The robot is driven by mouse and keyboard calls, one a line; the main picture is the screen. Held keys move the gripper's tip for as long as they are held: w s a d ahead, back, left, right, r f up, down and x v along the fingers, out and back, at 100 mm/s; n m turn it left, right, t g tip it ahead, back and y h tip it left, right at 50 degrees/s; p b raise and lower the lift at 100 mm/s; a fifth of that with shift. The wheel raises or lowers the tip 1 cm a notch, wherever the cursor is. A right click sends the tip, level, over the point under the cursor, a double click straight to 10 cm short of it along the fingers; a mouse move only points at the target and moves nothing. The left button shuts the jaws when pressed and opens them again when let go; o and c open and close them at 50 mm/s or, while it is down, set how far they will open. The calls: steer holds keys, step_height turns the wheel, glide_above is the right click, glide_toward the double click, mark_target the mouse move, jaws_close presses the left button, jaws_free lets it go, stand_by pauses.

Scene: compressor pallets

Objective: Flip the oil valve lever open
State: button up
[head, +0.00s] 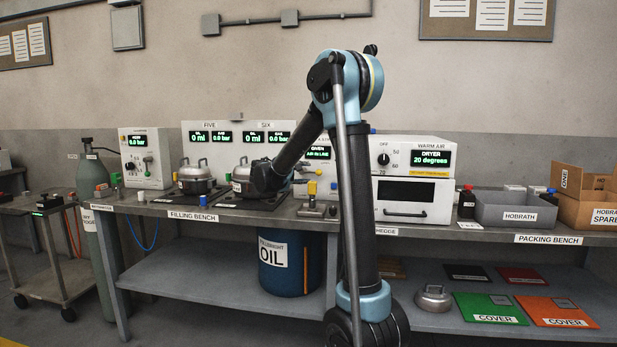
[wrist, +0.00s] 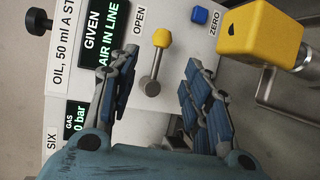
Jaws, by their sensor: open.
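The oil valve lever (wrist: 153,68) is a short grey rod with a yellow knob, on the pale oil panel (wrist: 180,22) in the wrist view. It points up in that picture from its round pivot, and the word OPEN is printed to the upper left of its knob. My gripper (wrist: 163,58) is open, with one finger on each side of the lever and a visible gap on both sides. I cannot tell how deep the fingertips are. In the head view my gripper (head: 266,180) is dark and small near the panel, and I cannot make out the lever there.
The panel display (wrist: 103,38) reads GIVEN, AIR IN LINE. A blue ZERO button (wrist: 200,15) and a large yellow block (wrist: 258,36) on a metal frame lie right of the lever. In the head view, pots (head: 196,176) stand left of my gripper and a dryer (head: 412,185) right.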

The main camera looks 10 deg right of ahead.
steer(key=shift+v, duration=2)
steer(key=shift+d, duration=0.1)
